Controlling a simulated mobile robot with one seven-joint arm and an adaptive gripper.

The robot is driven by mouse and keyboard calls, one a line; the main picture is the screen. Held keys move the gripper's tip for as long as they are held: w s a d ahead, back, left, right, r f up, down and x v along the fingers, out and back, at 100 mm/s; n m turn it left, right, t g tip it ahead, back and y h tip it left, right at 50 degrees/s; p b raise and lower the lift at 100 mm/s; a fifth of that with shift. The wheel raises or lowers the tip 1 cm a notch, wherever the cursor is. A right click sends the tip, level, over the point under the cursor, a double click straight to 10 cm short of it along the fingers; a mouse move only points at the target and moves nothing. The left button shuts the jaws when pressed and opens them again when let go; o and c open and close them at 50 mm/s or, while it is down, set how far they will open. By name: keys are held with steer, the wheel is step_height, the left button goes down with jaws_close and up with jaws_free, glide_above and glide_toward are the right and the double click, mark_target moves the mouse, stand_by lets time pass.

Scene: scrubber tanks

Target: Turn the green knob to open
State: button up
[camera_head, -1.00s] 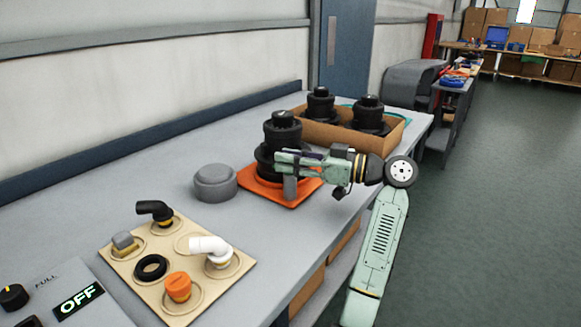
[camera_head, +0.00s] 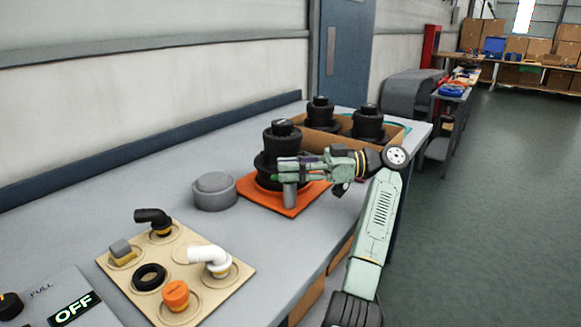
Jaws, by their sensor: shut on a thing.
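My gripper (camera_head: 286,172) is in front of a black stacked tank (camera_head: 282,140) that stands on an orange mat (camera_head: 260,198). It is shut on a small grey cylinder (camera_head: 290,196), which hangs below the fingertips over the mat. The gripper hides part of the tank's lower right side. At the lower left, a panel carries a black knob (camera_head: 10,306) and a display reading OFF (camera_head: 75,308). The panel is cut off by the picture edge.
A tan board (camera_head: 135,277) holds a black elbow, a white elbow (camera_head: 210,256), an orange cap (camera_head: 175,294), a black ring and a grey-yellow fitting. A grey round cap (camera_head: 214,191) stands left of the mat. Two black tanks sit in a cardboard tray (camera_head: 395,138) behind.

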steer(key=o, duration=1.2)
steer(key=shift+d, duration=0.1)
steer(key=d, duration=0.7)
steer(key=shift+w+d, duration=0.15)
steer(key=shift+w, duration=0.15)
